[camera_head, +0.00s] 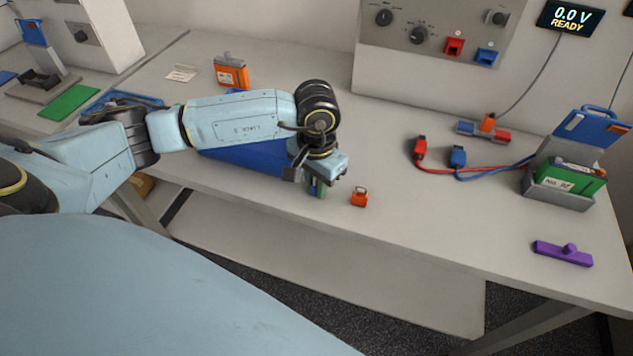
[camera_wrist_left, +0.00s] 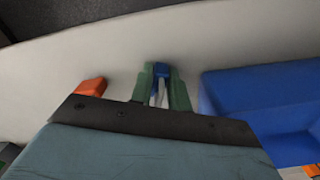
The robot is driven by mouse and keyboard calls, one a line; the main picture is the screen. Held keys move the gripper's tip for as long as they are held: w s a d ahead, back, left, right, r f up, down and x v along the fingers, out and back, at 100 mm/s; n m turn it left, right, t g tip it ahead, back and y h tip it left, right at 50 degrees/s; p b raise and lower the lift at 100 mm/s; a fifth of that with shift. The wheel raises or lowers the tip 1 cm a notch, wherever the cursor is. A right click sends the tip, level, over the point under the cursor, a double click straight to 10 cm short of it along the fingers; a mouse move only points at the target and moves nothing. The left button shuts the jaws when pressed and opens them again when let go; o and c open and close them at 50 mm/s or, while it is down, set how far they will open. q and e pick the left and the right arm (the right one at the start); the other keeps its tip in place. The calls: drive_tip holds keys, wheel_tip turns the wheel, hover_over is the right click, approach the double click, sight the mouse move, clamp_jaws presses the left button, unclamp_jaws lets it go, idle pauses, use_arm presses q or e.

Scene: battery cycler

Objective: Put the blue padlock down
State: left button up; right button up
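My left gripper (camera_head: 318,187) points down close to the tabletop near its front edge. In the left wrist view its green fingers (camera_wrist_left: 162,88) are closed around the blue padlock (camera_wrist_left: 161,71), whose blue body shows between the fingertips. In the head view the padlock is mostly hidden by the gripper. I cannot tell whether it touches the table. An orange padlock (camera_head: 359,198) stands on the table just right of the gripper, apart from it; it also shows in the left wrist view (camera_wrist_left: 91,87). My right gripper is not in view.
A blue bin (camera_head: 245,158) lies beside the gripper, partly behind my left arm. An orange battery (camera_head: 231,72) stands at the back. Red and blue cable plugs (camera_head: 420,148), a grey holder with a green battery (camera_head: 558,193) and a purple bar (camera_head: 563,253) are on the right.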

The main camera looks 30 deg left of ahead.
use_arm(q)
drive_tip(key=o, duration=0.3)
drive_tip(key=shift+o, duration=0.2)
wheel_tip(320, 180, up, 12)
drive_tip(key=shift+r, duration=0.2)
idle(0.5)
